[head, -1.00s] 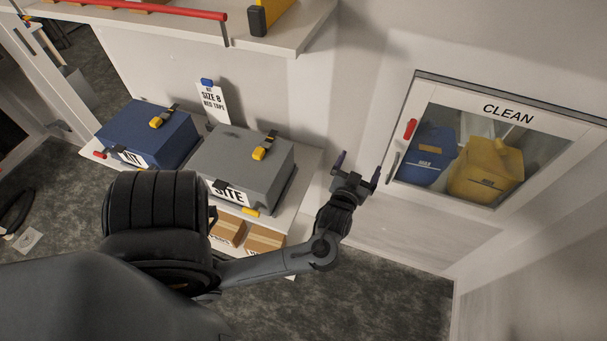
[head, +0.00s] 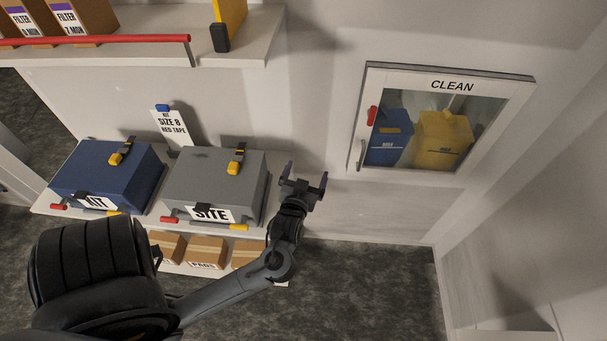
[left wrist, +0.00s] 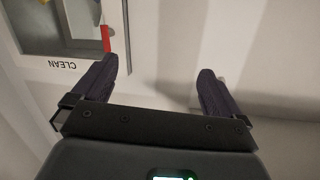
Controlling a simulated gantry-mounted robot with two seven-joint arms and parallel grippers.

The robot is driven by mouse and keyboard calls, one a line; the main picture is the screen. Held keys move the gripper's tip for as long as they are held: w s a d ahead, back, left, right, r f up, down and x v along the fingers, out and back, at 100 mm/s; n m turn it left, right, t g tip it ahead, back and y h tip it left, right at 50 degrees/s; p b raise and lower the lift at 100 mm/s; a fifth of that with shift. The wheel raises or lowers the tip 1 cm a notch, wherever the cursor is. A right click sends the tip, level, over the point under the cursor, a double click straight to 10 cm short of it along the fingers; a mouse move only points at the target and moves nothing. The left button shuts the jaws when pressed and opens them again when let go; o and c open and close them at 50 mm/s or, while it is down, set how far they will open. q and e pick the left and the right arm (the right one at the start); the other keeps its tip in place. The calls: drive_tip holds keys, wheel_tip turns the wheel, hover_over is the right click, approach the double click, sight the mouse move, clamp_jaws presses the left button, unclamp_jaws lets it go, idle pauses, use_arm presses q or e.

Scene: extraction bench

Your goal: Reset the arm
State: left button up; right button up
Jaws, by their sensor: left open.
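My left gripper (head: 304,176) is open and empty in the head view. It is in front of the white wall, just right of the grey SITE box and left of the CLEAN cabinet. In the left wrist view its two dark fingers (left wrist: 157,88) stand apart with only bare wall between them. The left arm (head: 230,288) reaches up from the lower left. My right gripper is in neither view.
A blue KIT box (head: 105,178) and a grey SITE box (head: 213,184) stand on a shelf. Cartons (head: 205,250) sit below. An upper shelf (head: 250,45) has a red rail.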

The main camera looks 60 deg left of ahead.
use_arm(q)
drive_tip(key=s+d+f+m+g+h+p, duration=0.1)
drive_tip(key=s+d+m+h, duration=0.15)
drive_tip(key=d+h, duration=0.4)
drive_tip(key=s+d+f+m+h+p, duration=0.1)
drive_tip(key=d+m+h+p, duration=0.2)
drive_tip(key=d, duration=0.7)
drive_tip(key=s+d+f+m+g+h+b, duration=0.1)
drive_tip(key=s+d+m+g, duration=0.3)
drive_tip(key=s, duration=0.6)
drive_tip(key=d+f+g+h, duration=0.1)
drive_tip(key=d+g, duration=0.1)
drive_tip(key=shift+d+f+g, duration=0.15)
drive_tip(key=shift+d+g, duration=0.2)
drive_tip(key=shift+g, duration=0.05)
drive_tip(key=shift+h, duration=0.25)
